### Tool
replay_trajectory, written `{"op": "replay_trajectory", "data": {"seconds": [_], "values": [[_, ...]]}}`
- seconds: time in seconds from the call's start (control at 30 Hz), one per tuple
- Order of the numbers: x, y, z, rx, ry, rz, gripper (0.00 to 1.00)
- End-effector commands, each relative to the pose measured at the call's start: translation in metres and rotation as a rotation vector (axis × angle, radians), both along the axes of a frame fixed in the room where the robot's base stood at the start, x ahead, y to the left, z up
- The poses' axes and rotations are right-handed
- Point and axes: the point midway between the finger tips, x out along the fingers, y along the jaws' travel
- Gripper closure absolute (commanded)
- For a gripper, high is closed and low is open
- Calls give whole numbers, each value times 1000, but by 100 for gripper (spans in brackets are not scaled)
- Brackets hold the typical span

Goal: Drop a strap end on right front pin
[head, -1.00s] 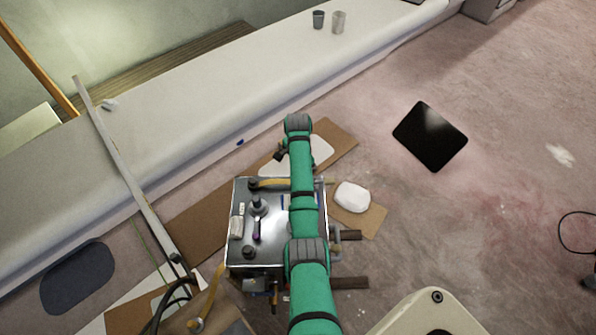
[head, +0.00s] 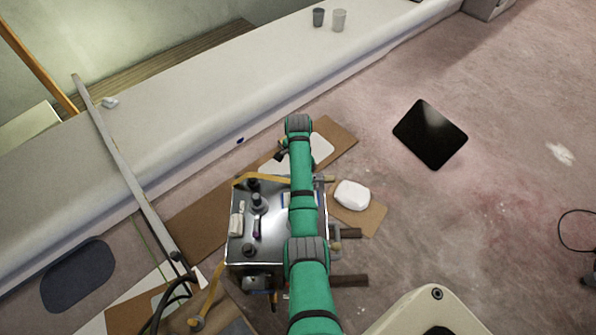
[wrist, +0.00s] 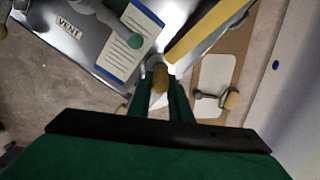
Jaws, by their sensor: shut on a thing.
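A metal box (head: 238,228) stands left of my arm in the head view, with dark pins and knobs on top. A yellow strap (head: 262,179) runs along its far edge and passes behind my arm. In the wrist view, the strap (wrist: 208,32) leads down to my gripper (wrist: 160,86). My gripper is shut on a tan strap end (wrist: 160,76), beside the box's edge. My arm hides the gripper in the head view. I cannot tell which pin is the right front one; the box's right side is partly hidden by my arm.
A white-and-blue sheet (wrist: 129,43) lies on the box near a "VENT" label (wrist: 69,24). A white lump (head: 351,195) rests on cardboard right of the box. A black panel (head: 430,134) lies on the floor. A second yellow strap (head: 207,300) hangs at the lower left.

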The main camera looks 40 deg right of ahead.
Motion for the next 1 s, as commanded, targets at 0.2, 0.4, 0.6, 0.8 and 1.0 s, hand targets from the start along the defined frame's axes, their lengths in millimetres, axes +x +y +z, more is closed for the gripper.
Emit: {"op": "replay_trajectory", "data": {"seconds": [0.2,0.4,0.6,0.8,1.0], "values": [[0,0,0,0,0,0,100],[0,0,0,0,0,-1,60],[0,0,0,0,0,-1,43],[0,0,0,0,0,-1,38],[1,1,4,0,0,1,38]]}}
